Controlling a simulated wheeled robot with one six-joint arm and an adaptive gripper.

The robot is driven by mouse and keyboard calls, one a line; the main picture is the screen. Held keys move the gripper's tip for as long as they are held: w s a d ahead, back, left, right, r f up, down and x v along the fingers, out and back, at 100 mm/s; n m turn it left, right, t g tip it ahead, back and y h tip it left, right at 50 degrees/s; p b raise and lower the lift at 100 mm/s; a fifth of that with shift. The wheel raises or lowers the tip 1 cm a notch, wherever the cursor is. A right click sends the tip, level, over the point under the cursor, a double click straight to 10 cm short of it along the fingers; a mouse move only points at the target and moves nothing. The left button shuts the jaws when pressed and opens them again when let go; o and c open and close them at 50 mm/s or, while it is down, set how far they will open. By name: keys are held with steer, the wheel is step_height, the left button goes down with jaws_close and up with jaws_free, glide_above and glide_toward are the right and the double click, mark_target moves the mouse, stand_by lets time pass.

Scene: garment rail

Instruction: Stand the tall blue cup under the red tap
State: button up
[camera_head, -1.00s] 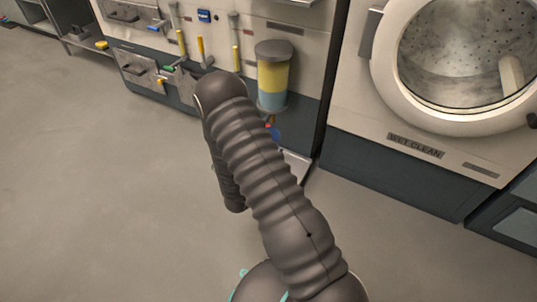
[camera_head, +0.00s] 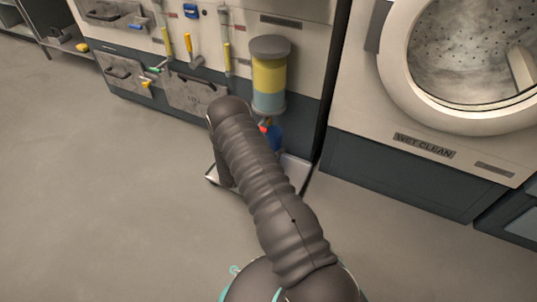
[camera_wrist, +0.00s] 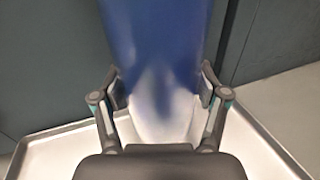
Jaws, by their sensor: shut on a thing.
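The tall blue cup (camera_wrist: 160,35) fills the upper middle of the wrist view, with a pale, washed-out patch on its lower part. My gripper (camera_wrist: 163,92) is shut on it, one finger on each side. Blue also shows in the head view as a small part of the cup (camera_head: 275,137), just past my arm. A small red piece, seemingly the red tap (camera_head: 264,129), shows right beside it, mostly hidden. My arm hides my gripper in the head view. The cup's base and its contact with the tray below cannot be made out.
A pale metal tray (camera_head: 298,172) lies on the floor beneath the dispenser (camera_head: 269,78); its rim also shows in the wrist view (camera_wrist: 58,133). A dark cabinet base stands behind. A washer (camera_head: 385,100) stands right. Open floor lies left.

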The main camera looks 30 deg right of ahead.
steer(key=shift+w+a+f, duration=0.15)
steer(key=shift+w+f, duration=0.2)
steer(key=shift+w, duration=0.2)
steer(key=shift+w+a+f, duration=0.15)
steer(key=shift+w+f, duration=0.2)
steer(key=shift+w, duration=0.2)
steer(key=shift+f+b, duration=0.55)
steer(key=shift+f, duration=1.4)
steer(key=shift+f, duration=0.2)
steer(key=o, duration=1.2)
steer(key=shift+c, duration=0.2)
steer(key=shift+r, duration=0.15)
steer(key=shift+a, duration=0.3)
steer(key=shift+p+v, duration=0.3)
steer(key=shift+v, duration=3.25)
